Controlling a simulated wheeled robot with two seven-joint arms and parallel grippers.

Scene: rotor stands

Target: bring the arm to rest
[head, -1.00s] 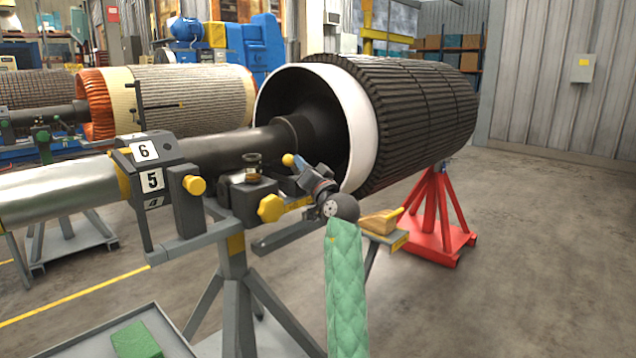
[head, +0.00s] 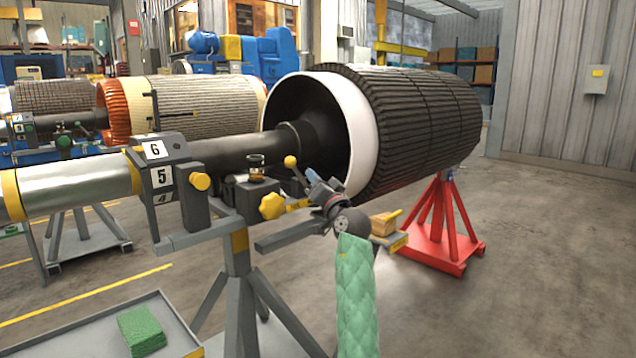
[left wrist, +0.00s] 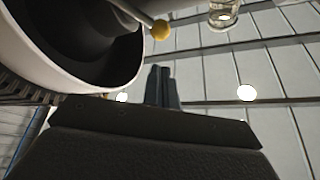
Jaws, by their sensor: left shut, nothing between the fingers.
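My left arm, in a green quilted sleeve, rises from the bottom of the head view. Its left gripper (head: 310,176) is beside the front rotor stand (head: 237,262), before the open white-rimmed end of the rotor (head: 425,125). In the left wrist view the fingers (left wrist: 163,82) are together with nothing between them. A yellow ball knob (head: 290,161) on a rod is close to the gripper; the knob also shows in the wrist view (left wrist: 160,30), apart from the fingers. My right gripper is not in view.
A glass cup (head: 256,164) and a yellow hand knob (head: 272,206) sit on the stand. A tray (head: 90,328) with a green cloth (head: 141,331) is at lower left. A red stand (head: 440,222) bears the rotor's far end. The floor at right is clear.

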